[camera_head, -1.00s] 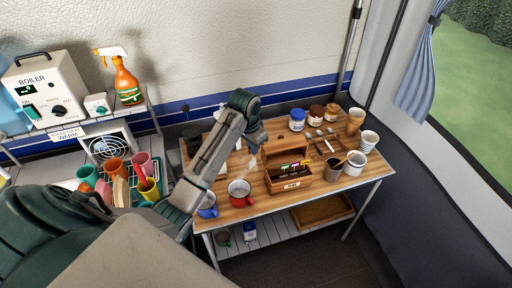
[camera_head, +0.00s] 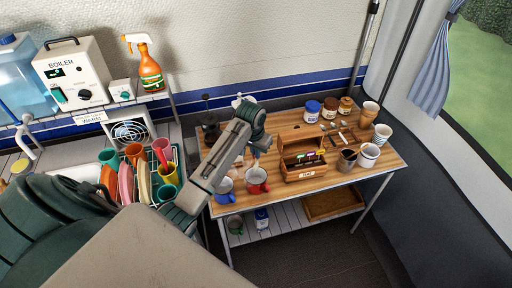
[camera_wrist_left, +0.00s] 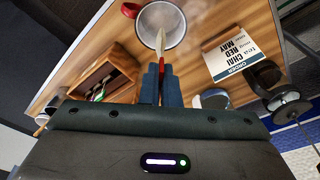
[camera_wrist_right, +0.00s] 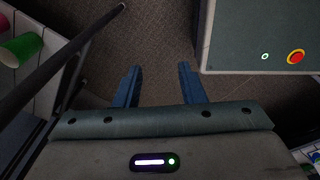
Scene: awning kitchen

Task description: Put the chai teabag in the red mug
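The red mug (camera_head: 257,188) stands upright near the table's front edge, right of a blue mug (camera_head: 225,197). In the left wrist view the mug (camera_wrist_left: 176,36) shows its pale inside and red handle. My left gripper (camera_head: 258,150) is above the red mug, pointing down. In the left wrist view the left gripper (camera_wrist_left: 161,84) is shut on a teabag (camera_wrist_left: 161,42), pale with a red part at the fingertips; its free end overlaps the mug's opening. I cannot read its label. My right gripper (camera_wrist_right: 157,88) is open and empty over the floor.
The wooden tea box (camera_head: 306,174) stands open right of the red mug, with coloured tags inside. An order card (camera_wrist_left: 232,52) reading chai and red lies near the mug. Jars (camera_head: 312,112) and cups (camera_head: 369,155) stand farther right. The dish rack is left.

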